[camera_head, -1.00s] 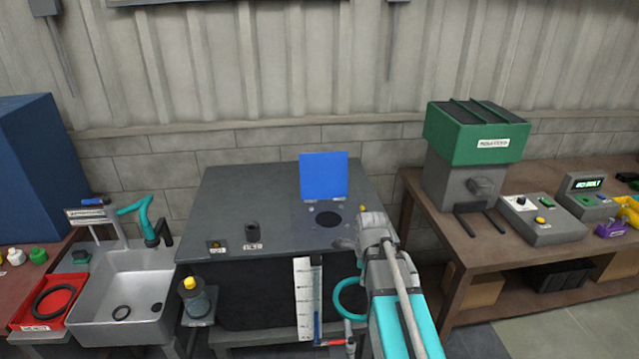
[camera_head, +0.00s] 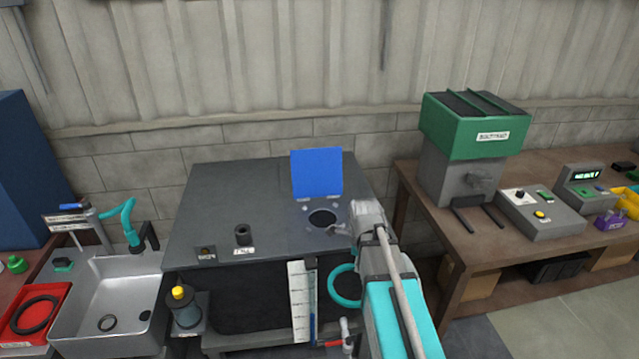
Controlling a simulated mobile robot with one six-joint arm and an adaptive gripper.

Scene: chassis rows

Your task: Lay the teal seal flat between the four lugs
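The teal seal (camera_head: 343,286) is a ring seen in front of the bench's dark front, just left of my arm. Its right side meets the arm's outline. The end of my arm, with my gripper (camera_head: 343,231), is over the right part of the bench. The fingers are too small and hidden to show whether they are shut, or whether they touch the seal. A dark round opening (camera_head: 322,218) lies in the bench top, left of the gripper. Small pale lugs (camera_head: 334,206) stand around it; not all show clearly.
A blue upright panel (camera_head: 317,174) stands behind the opening. A dark cylinder (camera_head: 243,235) stands on the grey bench top (camera_head: 215,195). A white scale (camera_head: 301,300) and a red-handled part (camera_head: 332,344) are at the front. The left bench top is mostly clear.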

